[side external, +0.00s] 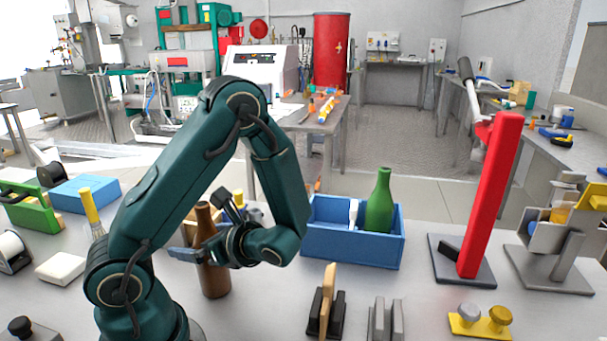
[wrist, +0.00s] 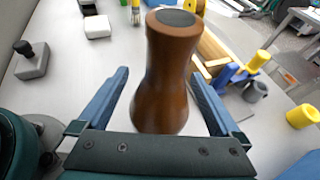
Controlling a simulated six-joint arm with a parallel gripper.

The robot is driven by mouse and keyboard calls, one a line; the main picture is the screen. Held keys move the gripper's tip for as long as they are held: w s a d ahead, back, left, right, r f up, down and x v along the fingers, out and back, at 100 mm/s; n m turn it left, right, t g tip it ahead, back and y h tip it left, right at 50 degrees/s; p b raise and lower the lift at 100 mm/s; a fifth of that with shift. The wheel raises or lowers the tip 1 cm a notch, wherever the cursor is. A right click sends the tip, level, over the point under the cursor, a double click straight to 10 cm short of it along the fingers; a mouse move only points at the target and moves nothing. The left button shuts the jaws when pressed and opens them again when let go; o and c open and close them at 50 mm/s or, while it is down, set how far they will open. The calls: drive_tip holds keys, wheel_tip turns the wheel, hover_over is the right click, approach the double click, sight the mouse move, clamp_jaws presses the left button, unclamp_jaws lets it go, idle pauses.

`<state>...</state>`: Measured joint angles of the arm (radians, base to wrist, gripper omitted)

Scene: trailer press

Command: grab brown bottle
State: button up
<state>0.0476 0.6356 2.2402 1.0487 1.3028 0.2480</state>
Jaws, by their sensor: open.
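The brown bottle (side external: 212,262) stands upright on the light grey table in the side external view, left of the blue bin. It also shows large in the wrist view (wrist: 168,80), between the two blue fingers. My gripper (wrist: 165,95) is open, with one finger on each side of the bottle and a visible gap on both sides. In the side external view my gripper (side external: 205,250) is at the bottle's body, below its neck. Part of the bottle is hidden there by a finger.
A blue bin (side external: 350,245) holding a green bottle (side external: 380,205) stands to the right. A red post (side external: 490,195) on a dark plate is farther right. A blue box (side external: 85,193) and a white block (side external: 61,267) lie to the left. Black and grey holders (side external: 385,322) stand at the front.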

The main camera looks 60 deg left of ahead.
clamp_jaws()
drive_tip(key=shift+r, duration=0.15)
